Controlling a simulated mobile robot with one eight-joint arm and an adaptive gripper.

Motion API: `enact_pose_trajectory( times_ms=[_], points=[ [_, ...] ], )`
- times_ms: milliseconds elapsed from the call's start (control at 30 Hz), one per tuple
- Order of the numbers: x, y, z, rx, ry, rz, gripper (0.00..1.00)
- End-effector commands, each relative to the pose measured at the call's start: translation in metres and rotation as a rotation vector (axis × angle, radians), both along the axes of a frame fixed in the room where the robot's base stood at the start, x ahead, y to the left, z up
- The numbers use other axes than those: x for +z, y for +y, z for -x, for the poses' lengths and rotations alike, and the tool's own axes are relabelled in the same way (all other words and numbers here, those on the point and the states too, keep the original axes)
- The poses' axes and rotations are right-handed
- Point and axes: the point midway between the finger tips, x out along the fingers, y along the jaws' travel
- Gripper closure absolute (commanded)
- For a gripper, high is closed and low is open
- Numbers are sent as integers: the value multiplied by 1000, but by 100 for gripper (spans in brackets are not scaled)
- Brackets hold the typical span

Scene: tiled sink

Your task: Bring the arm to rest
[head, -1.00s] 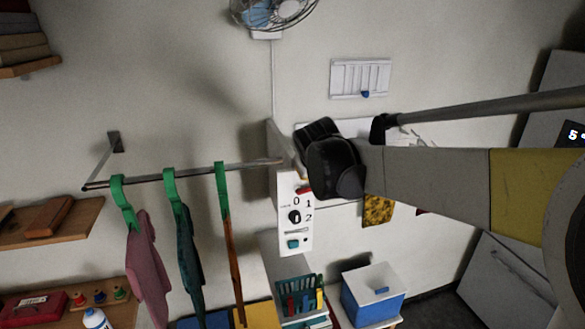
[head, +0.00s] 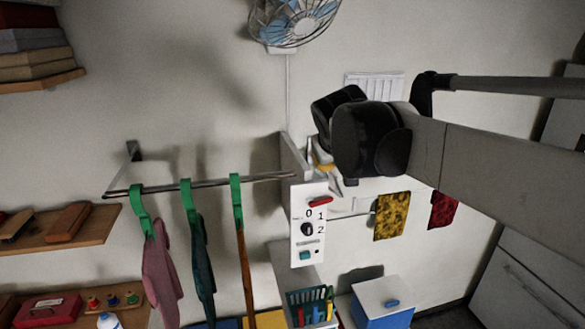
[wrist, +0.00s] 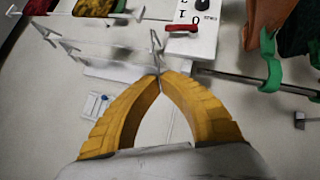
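My gripper (wrist: 161,75) shows in the wrist view with its two yellow fingers curved together and their tips meeting. I see nothing clearly held between them; a thin grey metal piece shows just beyond the tips, and I cannot tell whether they touch it. In the head view my arm reaches in from the right across the wall, and its black wrist joint hides most of the gripper. The fingertips are near the left part of the wall unit, above the white control panel (head: 308,225) with a dial and red switch.
A rail (head: 215,187) with green clips holding hanging cloths stands left of the arm. A fan (head: 293,20) is above. Yellow (head: 391,216) and red (head: 443,210) cloths hang below my arm. A blue bin (head: 383,305) and green basket (head: 310,308) stand low.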

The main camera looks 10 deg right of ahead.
Motion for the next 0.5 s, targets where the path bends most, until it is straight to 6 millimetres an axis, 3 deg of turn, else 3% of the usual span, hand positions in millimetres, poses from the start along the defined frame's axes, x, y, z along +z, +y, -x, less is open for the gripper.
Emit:
enact_pose_trajectory(
  times_ms=[500],
  points=[
    [9,2,10,0,0,0,100]
  ],
)
